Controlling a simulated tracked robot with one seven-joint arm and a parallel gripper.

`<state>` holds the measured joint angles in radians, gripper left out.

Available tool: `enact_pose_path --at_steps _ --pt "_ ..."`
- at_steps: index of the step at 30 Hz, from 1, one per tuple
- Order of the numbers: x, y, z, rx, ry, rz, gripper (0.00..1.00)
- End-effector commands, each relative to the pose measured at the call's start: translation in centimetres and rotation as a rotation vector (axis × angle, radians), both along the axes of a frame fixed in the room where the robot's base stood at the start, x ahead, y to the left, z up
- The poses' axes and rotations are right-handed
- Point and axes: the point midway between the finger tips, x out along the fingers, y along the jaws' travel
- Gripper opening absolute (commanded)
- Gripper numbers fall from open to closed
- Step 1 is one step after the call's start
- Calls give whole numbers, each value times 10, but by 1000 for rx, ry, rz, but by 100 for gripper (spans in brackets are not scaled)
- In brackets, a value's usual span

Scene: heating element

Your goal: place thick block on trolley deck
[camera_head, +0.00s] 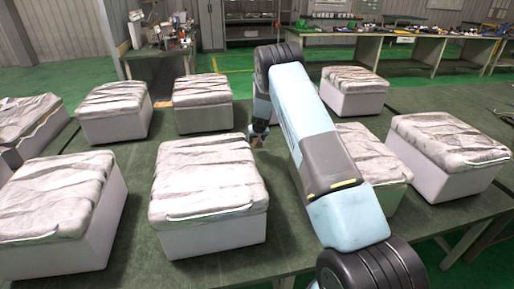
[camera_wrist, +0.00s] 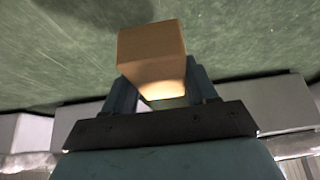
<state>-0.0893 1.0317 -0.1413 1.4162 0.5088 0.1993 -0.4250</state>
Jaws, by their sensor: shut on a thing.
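My gripper (camera_wrist: 158,80) is shut on an orange-brown block (camera_wrist: 150,45), most likely the thick block, in the wrist view. The block sits between the two fingers and juts out past their tips, over a green surface. In the head view my gripper (camera_head: 258,136) is small and partly hidden by my arm, among the white boxes over the green table. The block is hard to make out there. I cannot identify a trolley deck in either view.
Several white boxes with wrinkled grey covers stand on the green table (camera_head: 130,163), including a near-middle box (camera_head: 208,190) and a near-left box (camera_head: 60,210). Bare table shows between them. A cluttered workbench (camera_head: 400,38) stands at the back.

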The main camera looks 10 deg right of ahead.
Motion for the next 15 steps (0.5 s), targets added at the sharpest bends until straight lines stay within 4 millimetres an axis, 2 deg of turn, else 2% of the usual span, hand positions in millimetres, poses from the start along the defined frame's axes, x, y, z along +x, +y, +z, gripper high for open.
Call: enact_pose_path --at_steps 3,8,11,15 --pt "0 0 15 -1 -2 0 20" --pt "-14 -5 18 2 5 -12 20" --pt "-36 -11 14 2 9 -24 20" --pt "-78 -18 6 4 16 -41 20"
